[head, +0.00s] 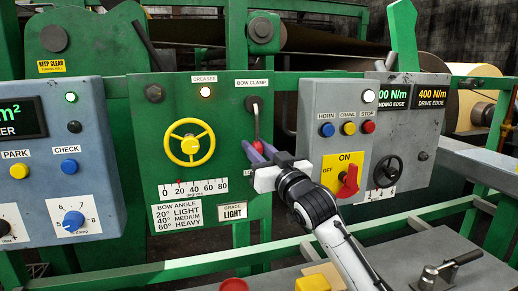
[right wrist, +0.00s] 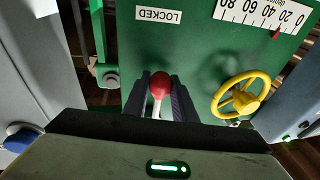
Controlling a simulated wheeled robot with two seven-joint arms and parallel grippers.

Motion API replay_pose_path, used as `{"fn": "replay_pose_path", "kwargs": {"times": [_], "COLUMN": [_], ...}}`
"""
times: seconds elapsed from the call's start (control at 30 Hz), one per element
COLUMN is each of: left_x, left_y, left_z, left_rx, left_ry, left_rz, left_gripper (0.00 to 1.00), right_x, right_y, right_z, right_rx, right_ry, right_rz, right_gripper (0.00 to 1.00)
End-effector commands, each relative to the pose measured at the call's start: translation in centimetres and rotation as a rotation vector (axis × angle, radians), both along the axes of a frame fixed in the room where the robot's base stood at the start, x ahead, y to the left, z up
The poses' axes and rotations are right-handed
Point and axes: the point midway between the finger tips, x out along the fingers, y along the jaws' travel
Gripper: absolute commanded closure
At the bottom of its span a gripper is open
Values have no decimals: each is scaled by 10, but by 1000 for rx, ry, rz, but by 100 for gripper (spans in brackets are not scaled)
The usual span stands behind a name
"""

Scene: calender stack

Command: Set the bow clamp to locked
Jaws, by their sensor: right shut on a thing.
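The bow clamp lever (head: 256,125) is on the green panel (head: 178,103), under the BOW CLAMP label. It hangs down from its dark pivot, and its red knob (right wrist: 160,82) shows between my fingers in the right wrist view. My right gripper (head: 257,150) is shut on the lever at the knob, and its fingers hide part of the handle. The LOCKED label (right wrist: 159,15) lies beyond the knob in the right wrist view, on the side that the knob points to. It is mostly hidden in the head view. My left gripper is not in view.
A yellow handwheel (head: 190,144) and a degree scale (head: 193,189) with a red pointer near 20 are left of the lever. A grey box (head: 312,110) with buttons and a red rotary switch (head: 348,180) stands close on the right, behind my right arm.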

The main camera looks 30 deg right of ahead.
Motion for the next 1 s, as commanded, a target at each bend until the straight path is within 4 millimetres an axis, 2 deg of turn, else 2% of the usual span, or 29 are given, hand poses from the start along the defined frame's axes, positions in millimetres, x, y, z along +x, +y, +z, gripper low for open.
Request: {"fn": "replay_pose_path", "kwargs": {"times": [0.3, 0.33, 0.43, 0.77, 0.87, 1.0], "left_x": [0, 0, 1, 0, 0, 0], "left_y": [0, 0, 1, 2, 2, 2], "left_z": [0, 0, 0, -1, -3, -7], "left_rx": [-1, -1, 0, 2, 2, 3], "left_ry": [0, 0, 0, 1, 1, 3], "left_rz": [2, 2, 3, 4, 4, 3], "left_gripper": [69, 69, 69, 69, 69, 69], "right_x": [0, 0, 0, -2, -10, -34], "right_y": [2, 2, 2, 1, 3, 6], "right_z": [0, 0, 0, 0, -3, -9], "right_rx": [7, 7, 6, 3, 3, 3], "right_ry": [-2, -2, -2, -2, -2, -1], "right_rz": [5, 5, 5, 4, 4, 5], "right_gripper": [100, 74, 57, 57, 57, 57]}}
